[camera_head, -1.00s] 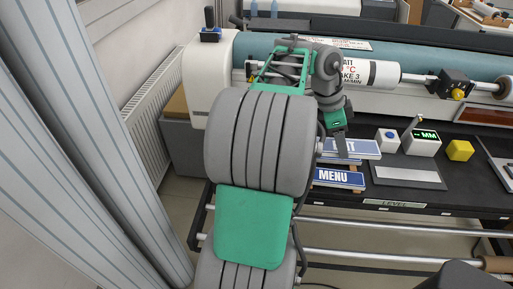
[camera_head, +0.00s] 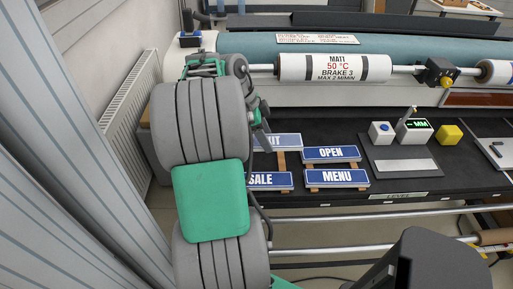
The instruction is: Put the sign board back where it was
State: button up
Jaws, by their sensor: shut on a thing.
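A blue and white sign board (camera_head: 286,140), its visible letters ending in "IT", is at the tip of my gripper (camera_head: 264,138). My gripper is shut on its left part, and the arm hides the first letters. The sign lies above the SALE sign (camera_head: 272,181) and left of the OPEN sign (camera_head: 331,154). The MENU sign (camera_head: 337,177) is below OPEN. Wooden strips (camera_head: 281,160) show under the held sign; whether it touches them I cannot tell.
A white block with a blue button (camera_head: 382,132), a display box (camera_head: 414,130) and a yellow block (camera_head: 450,134) stand to the right. A flat grey plate (camera_head: 405,166) lies before them. A roller (camera_head: 334,67) runs behind the black bench.

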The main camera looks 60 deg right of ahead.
aim_at(252, 137)
jog(key=w+f, duration=0.1)
jog(key=f, duration=0.1)
jog(key=w+f, duration=0.2)
jog(key=shift+w+d+f, duration=0.1)
jog(key=shift+w, duration=0.1)
notch_tip(252, 137, down, 2)
jog(key=shift+f+p, duration=0.2)
jog(key=shift+p, duration=0.15)
jog(key=shift+f, duration=0.4)
jog(key=shift+w+f, duration=0.15)
jog(key=shift+f, duration=0.05)
jog(key=o, duration=1.6)
jog(key=shift+r, duration=0.1)
jog(key=shift+c, duration=0.2)
jog(key=p+v, duration=0.1)
jog(key=v, duration=1.1)
